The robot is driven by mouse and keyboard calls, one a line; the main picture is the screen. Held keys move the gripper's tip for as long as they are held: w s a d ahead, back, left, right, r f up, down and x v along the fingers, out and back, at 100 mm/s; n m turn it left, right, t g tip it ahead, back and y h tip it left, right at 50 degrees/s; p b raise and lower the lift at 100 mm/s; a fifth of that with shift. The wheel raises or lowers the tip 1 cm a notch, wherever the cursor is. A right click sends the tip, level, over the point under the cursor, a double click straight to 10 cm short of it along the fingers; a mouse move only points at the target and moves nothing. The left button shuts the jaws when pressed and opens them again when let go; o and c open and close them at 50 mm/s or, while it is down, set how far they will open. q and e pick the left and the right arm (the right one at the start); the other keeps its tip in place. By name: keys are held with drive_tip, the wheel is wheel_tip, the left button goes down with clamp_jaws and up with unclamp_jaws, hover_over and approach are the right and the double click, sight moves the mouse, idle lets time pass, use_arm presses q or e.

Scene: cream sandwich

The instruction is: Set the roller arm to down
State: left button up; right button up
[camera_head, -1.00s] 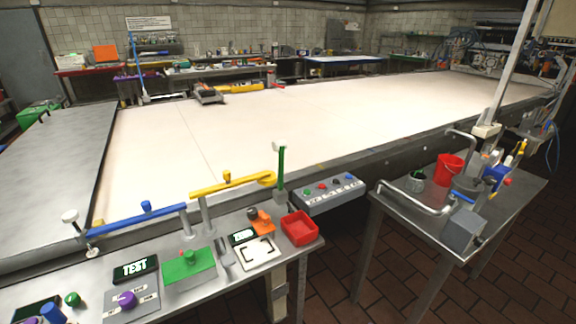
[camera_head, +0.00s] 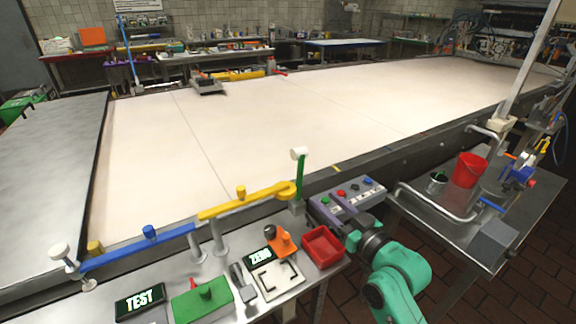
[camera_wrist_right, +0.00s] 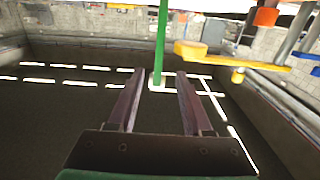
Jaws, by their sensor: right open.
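A yellow bar (camera_head: 245,201) and a blue bar (camera_head: 138,247), each with a knob on top, lie in line along the near edge of the big table. I cannot tell for sure which part is the roller arm. A green upright lever (camera_head: 301,178) with a white cap stands at the yellow bar's right end. My right gripper (camera_head: 358,239) is beside the control box, its fingers unclear in the head view. In the right wrist view its open fingers (camera_wrist_right: 158,75) are empty, with a green post (camera_wrist_right: 162,45) beyond the gap and a yellow bar (camera_wrist_right: 225,55) to the right. My left gripper is not in view.
A red tray (camera_head: 322,247) and a button box (camera_head: 347,196) are close to my right gripper. A side table (camera_head: 535,215) holds a red bucket (camera_head: 469,171) and has a metal rail. The big pale table surface (camera_head: 290,110) is mostly clear.

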sight(301, 176)
drive_tip(key=x, duration=0.4)
drive_tip(key=p+x, duration=0.1)
drive_tip(key=x, duration=0.2)
drive_tip(key=p+x, duration=0.1)
drive_tip(key=x, duration=0.3)
drive_tip(key=shift+w+a+r, duration=0.2)
drive_tip(key=shift+w+r, duration=0.1)
drive_tip(key=shift+w+a+r, duration=0.1)
drive_tip(key=shift+w+a, duration=0.15)
drive_tip(key=shift+w, duration=0.15)
clamp_jaws()
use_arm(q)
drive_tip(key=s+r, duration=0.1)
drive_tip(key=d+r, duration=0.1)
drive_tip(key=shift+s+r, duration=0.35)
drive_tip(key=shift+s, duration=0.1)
